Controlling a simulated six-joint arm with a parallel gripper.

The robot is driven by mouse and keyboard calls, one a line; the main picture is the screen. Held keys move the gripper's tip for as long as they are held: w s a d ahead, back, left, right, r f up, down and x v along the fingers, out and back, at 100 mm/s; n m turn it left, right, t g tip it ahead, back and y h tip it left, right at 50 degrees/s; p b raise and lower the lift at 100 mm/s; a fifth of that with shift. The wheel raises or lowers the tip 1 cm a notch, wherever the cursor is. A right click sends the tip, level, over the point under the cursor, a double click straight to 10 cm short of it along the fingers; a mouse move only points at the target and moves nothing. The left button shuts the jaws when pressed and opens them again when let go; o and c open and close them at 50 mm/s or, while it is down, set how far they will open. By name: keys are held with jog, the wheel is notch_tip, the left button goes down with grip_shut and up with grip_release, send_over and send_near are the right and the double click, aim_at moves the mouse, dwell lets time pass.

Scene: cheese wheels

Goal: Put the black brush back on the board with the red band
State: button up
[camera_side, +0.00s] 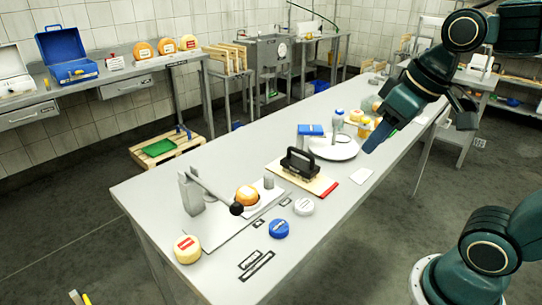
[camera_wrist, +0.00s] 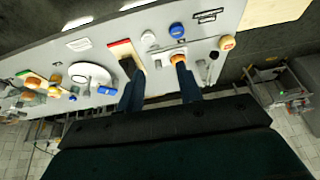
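The black brush (camera_side: 300,163), with a loop handle, sits on the pale board (camera_side: 318,181), whose red band (camera_side: 329,190) is at its right end. In the wrist view the board (camera_wrist: 119,49) shows beyond the fingers, with the brush (camera_wrist: 127,66) partly behind the left finger. My gripper (camera_side: 375,145) is above the table, to the right of the brush and apart from it. In the wrist view its two blue fingers (camera_wrist: 160,82) are spread with nothing held between them.
Left of the board, a lever press (camera_side: 193,193) holds an orange cheese wheel (camera_side: 246,195). A blue disc (camera_side: 279,229), a white disc (camera_side: 303,207) and a yellow wheel (camera_side: 187,250) lie near the front. A round white plate (camera_side: 333,149), a blue box (camera_side: 311,130) and bottles stand behind.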

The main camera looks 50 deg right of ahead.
jog(key=shift+t, duration=0.4)
jog(key=s, duration=0.1)
jog(key=s+f, duration=0.1)
jog(key=s, duration=0.1)
jog(key=s+f, duration=0.1)
jog(key=shift+s+f, duration=0.15)
